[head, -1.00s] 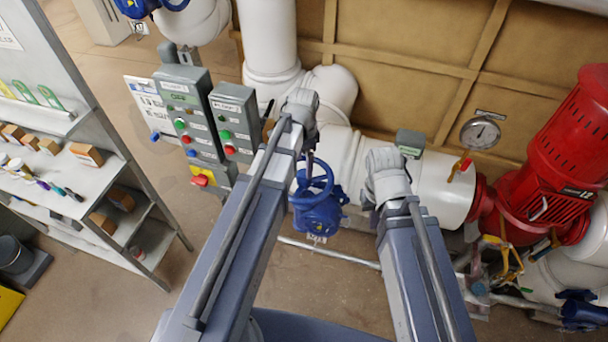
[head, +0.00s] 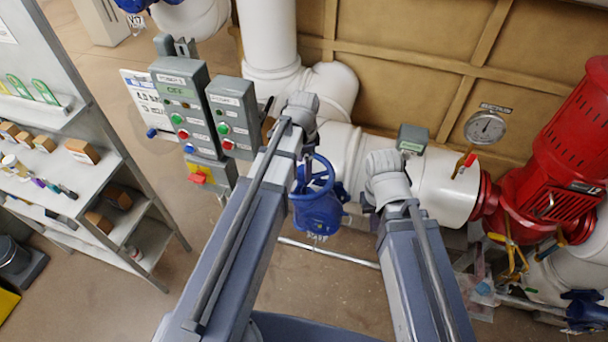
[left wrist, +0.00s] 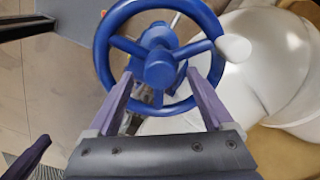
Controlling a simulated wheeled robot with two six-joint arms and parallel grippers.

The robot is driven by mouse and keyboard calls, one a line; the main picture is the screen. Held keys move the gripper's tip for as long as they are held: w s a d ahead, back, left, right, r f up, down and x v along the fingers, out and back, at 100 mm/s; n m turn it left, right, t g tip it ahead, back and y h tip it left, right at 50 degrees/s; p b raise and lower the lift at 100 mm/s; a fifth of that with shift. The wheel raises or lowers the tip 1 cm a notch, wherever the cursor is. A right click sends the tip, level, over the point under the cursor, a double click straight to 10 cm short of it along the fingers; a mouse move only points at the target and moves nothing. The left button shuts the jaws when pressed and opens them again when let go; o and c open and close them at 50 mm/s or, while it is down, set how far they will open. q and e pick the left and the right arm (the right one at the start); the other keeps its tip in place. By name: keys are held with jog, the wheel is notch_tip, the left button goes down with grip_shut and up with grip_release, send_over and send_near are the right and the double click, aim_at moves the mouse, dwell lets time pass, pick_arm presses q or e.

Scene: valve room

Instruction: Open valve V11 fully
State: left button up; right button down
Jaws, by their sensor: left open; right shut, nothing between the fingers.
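A blue valve with a round spoked handwheel (head: 326,178) stands in front of the white pipe, between my two arms in the head view. Its tag is too small to read. In the left wrist view the handwheel (left wrist: 101,45) fills the upper middle, with a pale knob (left wrist: 234,47) on its right rim. My left gripper (left wrist: 158,75) is open, its two fingers spread at the wheel's near rim, either side of the hub in the picture. Contact cannot be told. My right gripper (head: 368,204) is right of the valve, apart from the wheel, its fingers mostly hidden by the wrist.
Grey control boxes (head: 184,108) with buttons stand left of the valve. A shelf (head: 95,180) with small items is at far left. A gauge (head: 485,128) and a red pump motor (head: 560,150) are at right. Bare floor (head: 310,285) shows below the valve.

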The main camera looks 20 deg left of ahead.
aim_at(303, 169)
pick_arm(q)
jog(key=shift+f+b, duration=1.2)
jog(key=shift+f, duration=0.3)
jog(key=shift+s+d, duration=0.1)
jog(key=shift+s, duration=0.05)
jog(key=shift+w+f, duration=0.2)
jog(key=shift+s+r, duration=0.1)
jog(key=shift+s, duration=0.05)
grip_shut()
jog(key=n, duration=0.6)
jog(key=shift+n, duration=1.1)
